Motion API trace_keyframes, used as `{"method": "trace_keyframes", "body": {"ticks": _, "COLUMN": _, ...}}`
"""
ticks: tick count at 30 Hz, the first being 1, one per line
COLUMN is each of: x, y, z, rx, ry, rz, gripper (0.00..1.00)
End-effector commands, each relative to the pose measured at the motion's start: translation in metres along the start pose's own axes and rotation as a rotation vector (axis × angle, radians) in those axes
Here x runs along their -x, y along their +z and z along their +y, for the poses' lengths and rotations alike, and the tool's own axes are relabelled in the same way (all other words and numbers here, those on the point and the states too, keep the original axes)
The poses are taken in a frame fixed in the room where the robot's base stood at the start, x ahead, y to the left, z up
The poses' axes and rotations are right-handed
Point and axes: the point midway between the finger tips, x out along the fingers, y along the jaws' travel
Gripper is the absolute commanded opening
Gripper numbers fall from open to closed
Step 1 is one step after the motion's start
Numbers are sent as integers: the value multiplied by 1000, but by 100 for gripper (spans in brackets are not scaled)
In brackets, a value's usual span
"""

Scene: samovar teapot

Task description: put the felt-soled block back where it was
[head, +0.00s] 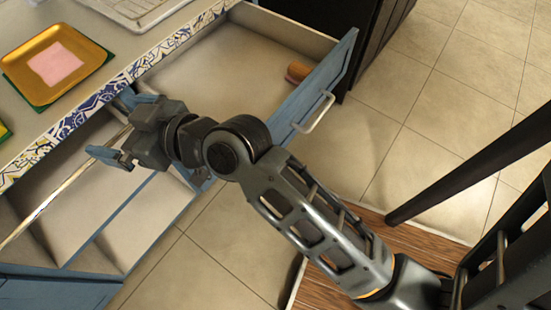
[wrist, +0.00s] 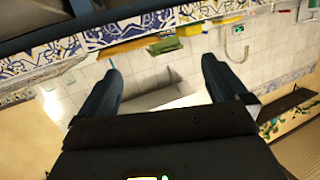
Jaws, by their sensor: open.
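I cannot pick out a block that is clearly felt-soled in either view. A brown rounded piece (head: 297,72) lies in the open drawer (head: 215,70), by the inner side of its blue front; I cannot tell whether it is the block. My gripper (head: 121,128) is in front of the tiled counter edge, left of the drawer front and above the open cabinet below. In the wrist view my gripper's two fingers (wrist: 160,66) stand wide apart with nothing held between them. The brown piece is not seen there.
A gold tray (head: 22,74) with a pink square (head: 55,64) sits on the counter, with a metal tray (head: 135,8) at the back. The drawer front (head: 315,95) with its pale handle (head: 315,114) juts out beside my arm. Open floor (head: 400,130) lies to the right.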

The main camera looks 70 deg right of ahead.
Motion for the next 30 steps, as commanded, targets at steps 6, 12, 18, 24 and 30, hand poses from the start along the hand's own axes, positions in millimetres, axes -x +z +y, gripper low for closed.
{"method": "trace_keyframes", "body": {"ticks": 6, "x": 86, "y": 57, "z": -22, "rx": -137, "ry": 105, "rz": -43, "gripper": 100}}
{"method": "trace_keyframes", "body": {"ticks": 12, "x": 172, "y": 89, "z": -18, "rx": -145, "ry": 169, "rz": -73, "gripper": 100}}
{"method": "trace_keyframes", "body": {"ticks": 18, "x": 256, "y": 96, "z": 0, "rx": -73, "ry": 167, "rz": -86, "gripper": 100}}
{"method": "trace_keyframes", "body": {"ticks": 24, "x": 308, "y": 82, "z": 18, "rx": 12, "ry": 114, "rz": -73, "gripper": 100}}
{"method": "trace_keyframes", "body": {"ticks": 30, "x": 322, "y": 74, "z": 23, "rx": 40, "ry": 89, "rz": -64, "gripper": 100}}
